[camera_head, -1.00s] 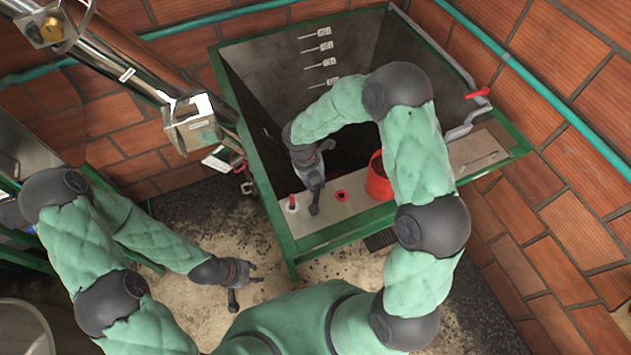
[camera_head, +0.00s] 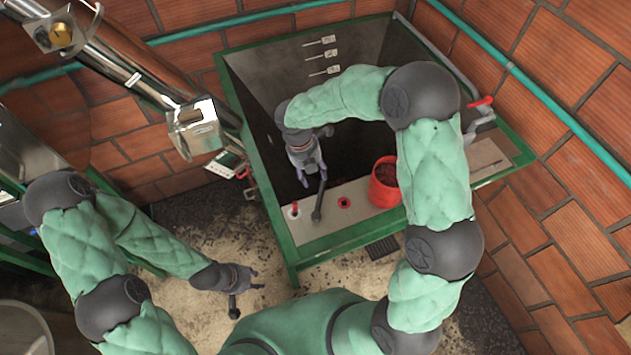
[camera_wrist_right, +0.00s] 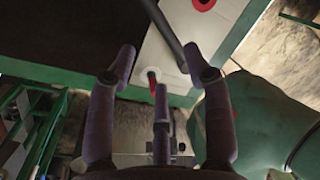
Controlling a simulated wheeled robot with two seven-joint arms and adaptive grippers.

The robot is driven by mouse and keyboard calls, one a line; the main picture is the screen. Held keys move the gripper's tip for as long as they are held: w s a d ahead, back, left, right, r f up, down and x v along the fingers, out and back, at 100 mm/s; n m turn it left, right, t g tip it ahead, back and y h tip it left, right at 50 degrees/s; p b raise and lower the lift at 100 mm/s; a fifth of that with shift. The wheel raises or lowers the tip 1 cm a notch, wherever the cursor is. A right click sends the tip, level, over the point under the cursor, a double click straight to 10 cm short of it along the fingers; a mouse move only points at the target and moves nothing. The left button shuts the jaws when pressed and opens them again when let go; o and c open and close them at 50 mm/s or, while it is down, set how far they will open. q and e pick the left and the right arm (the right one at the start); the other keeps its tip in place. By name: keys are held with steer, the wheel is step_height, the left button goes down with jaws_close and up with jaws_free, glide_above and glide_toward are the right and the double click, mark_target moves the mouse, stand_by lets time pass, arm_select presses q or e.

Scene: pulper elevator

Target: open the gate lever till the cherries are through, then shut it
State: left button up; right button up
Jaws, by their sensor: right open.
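A small red-handled lever (camera_head: 294,210) stands on a white round base on the pale ledge of the green-framed tank. In the right wrist view the red handle (camera_wrist_right: 153,84) shows between the spread fingers, beyond them. My right gripper (camera_head: 313,178) hangs over the tank's inner ledge edge, open and empty, behind and right of that lever. Another red handle (camera_head: 480,102) is on the pipe at the tank's right rim; I cannot tell which is the gate lever. My left gripper (camera_head: 260,280) is open and empty, low over the floor. Cherries cannot be clearly made out.
A red bucket (camera_head: 384,190) with dark contents stands on the ledge, right of a red ring (camera_head: 344,203). The deep, dark tank (camera_head: 265,70) lies behind. A metal tube (camera_head: 135,75) slopes in at upper left. Brick walls close the back and right.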

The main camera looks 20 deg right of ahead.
steer(key=shift+w+a+r, duration=0.1)
steer(key=shift+a+r, duration=0.05)
steer(key=shift+r, duration=0.6)
steer(key=shift+w+a+r, duration=0.1)
steer(key=shift+r, duration=0.6)
